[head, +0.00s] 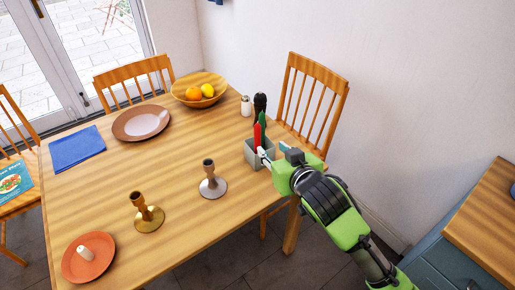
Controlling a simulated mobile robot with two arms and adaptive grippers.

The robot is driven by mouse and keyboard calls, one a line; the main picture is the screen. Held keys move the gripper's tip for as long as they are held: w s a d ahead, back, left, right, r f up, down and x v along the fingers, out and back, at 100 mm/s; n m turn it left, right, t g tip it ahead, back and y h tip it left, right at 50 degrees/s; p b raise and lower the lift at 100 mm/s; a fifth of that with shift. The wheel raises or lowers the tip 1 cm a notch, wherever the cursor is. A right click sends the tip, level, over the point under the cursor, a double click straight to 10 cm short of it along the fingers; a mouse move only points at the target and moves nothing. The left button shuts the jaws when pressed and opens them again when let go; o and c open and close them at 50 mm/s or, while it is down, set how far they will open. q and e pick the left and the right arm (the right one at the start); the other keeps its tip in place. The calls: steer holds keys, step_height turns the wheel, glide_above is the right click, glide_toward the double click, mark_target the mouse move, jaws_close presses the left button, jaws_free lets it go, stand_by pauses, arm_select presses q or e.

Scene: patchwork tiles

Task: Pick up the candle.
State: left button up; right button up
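A short pale cylinder (86,253), possibly a candle stub, is on an orange plate (75,269) at the front left. My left gripper is out of view.
Two holders, one brass (149,219) and one silvery (212,187), stand on the wooden table (110,200). A fruit bowl (199,92), white shaker (246,106), brown plate (125,130) and blue cloth (77,148) are farther back. A chair (310,97) stands behind the box.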

mark_target(259, 131)
steer(key=x, duration=0.3)
steer(key=r+x, duration=0.1)
steer(key=x, duration=0.3)
steer(key=shift+w+a, duration=0.35)
steer(key=shift+w, duration=0.2)
steer(key=shift+w+r+p+x, duration=0.1)
steer(key=shift+r+p+x, duration=0.1)
steer(key=shift+x, duration=0.5)
steer(key=shift+w+r+p+x, duration=0.1)
steer(key=shift+p+x, duration=0.05)
steer(key=shift+x, duration=0.6)
steer(key=shift+r+p+x, duration=0.1)
steer(key=shift+p+x, duration=0.1)
steer(key=shift+x, duration=0.5)
steer(key=shift+w+a+f, duration=0.15)
steer(key=shift+w+f, duration=0.1)
steer(key=shift+w, duration=0.35)
jaws_close()
